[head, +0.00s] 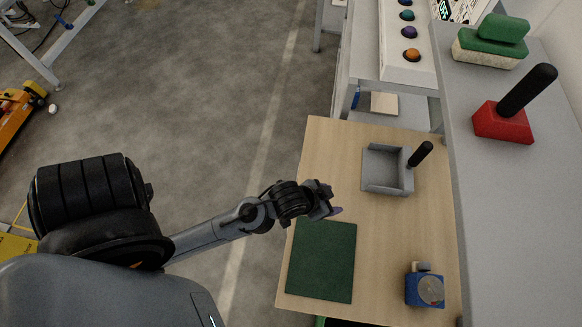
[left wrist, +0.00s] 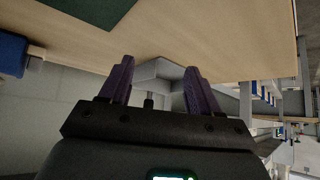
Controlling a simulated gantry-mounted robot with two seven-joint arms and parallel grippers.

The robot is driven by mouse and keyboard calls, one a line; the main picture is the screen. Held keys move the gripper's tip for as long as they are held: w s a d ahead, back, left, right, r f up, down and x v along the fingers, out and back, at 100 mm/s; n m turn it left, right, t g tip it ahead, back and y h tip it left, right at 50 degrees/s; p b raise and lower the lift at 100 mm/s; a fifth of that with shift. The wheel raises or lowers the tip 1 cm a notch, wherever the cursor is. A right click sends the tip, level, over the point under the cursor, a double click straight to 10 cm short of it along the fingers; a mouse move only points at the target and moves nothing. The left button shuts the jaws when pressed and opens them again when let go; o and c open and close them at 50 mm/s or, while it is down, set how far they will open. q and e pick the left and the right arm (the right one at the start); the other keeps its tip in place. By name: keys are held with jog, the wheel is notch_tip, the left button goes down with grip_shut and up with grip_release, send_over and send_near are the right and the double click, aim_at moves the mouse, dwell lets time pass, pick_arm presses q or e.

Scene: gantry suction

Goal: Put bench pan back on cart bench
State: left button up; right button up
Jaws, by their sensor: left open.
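The bench pan (head: 380,182) is a grey, open-fronted tray with a black handle on its right side, lying on the wooden bench top (head: 400,235). My left gripper (head: 335,211) is over the bench's left side, to the lower left of the pan and apart from it. In the left wrist view its two purple fingers (left wrist: 160,78) are spread open with nothing held. The pan (left wrist: 158,70) shows beyond and between them, partly hidden by the gripper. My right gripper is not in view.
A green mat (head: 322,262) lies at the bench's near left, and a blue device with a round grey face (head: 430,290) at the near right. A grey shelf (head: 490,200) along the right holds a red block with a black handle (head: 503,121) and green-topped sponges (head: 489,48).

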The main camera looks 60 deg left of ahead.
pick_arm(q)
jog(key=s+g, duration=0.1)
jog(key=s, duration=0.2)
jog(key=s+a+g, duration=0.1)
jog(key=s+g, duration=0.1)
jog(key=s, duration=0.2)
jog(key=s+a+g, duration=0.1)
jog(key=s, duration=0.3)
jog(key=shift+s+r+g+y, duration=0.25)
jog(key=shift+g+y, duration=0.05)
jog(key=shift+y, duration=0.1)
jog(key=shift+d, duration=0.1)
notch_tip(320, 180, up, 32)
jog(key=p, duration=3.2)
jog(key=shift+r, duration=0.2)
